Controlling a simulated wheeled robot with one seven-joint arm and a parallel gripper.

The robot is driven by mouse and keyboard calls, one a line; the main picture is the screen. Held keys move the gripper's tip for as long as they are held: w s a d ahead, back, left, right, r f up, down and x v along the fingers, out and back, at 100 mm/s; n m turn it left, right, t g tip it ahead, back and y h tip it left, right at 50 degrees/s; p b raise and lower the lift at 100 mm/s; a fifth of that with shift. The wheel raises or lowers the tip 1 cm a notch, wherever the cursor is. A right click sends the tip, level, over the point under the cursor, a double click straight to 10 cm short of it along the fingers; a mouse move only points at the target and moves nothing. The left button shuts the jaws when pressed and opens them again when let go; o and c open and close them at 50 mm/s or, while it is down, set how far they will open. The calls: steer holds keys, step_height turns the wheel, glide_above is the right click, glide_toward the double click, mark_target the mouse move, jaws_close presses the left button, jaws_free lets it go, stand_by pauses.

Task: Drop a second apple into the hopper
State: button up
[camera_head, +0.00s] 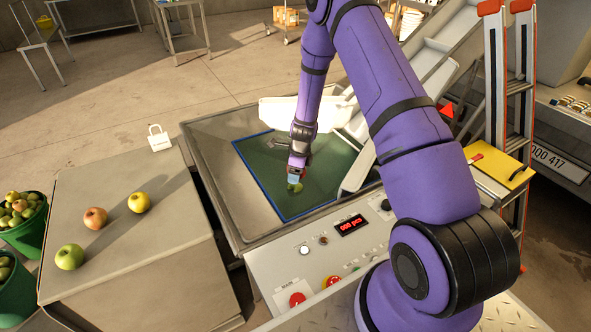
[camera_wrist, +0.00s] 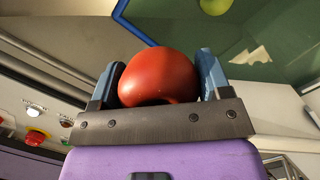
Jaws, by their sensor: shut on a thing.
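My gripper (camera_head: 296,176) hangs over the hopper (camera_head: 330,150), a blue-edged opening with a green inside set in a steel basin. In the wrist view, the blue fingers of my gripper (camera_wrist: 160,76) are shut on a red apple (camera_wrist: 160,72), one finger on each side. The held apple is hidden in the head view. A yellow-green apple (camera_head: 295,187) lies in the hopper just below my gripper; it also shows at the top edge of the wrist view (camera_wrist: 215,5). The held apple's height above the hopper floor is hard to tell.
A table (camera_head: 150,250) at left bears a green apple (camera_head: 70,256), a reddish apple (camera_head: 95,218) and a yellow apple (camera_head: 139,202). Green buckets of apples (camera_head: 28,232) stand beside it. A control panel (camera_head: 320,250) lies in front of the hopper; a ladder (camera_head: 495,110) stands at right.

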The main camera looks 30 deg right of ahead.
steer(key=shift+f, duration=2.4)
steer(key=o, duration=1.1)
steer(key=shift+c, duration=0.2)
steer(key=shift+r, duration=0.1)
steer(key=r, duration=0.7)
steer(key=s+d+r, duration=0.1)
steer(key=r, duration=0.2)
steer(key=shift+d+r, duration=0.1)
steer(key=shift+r, duration=0.15)
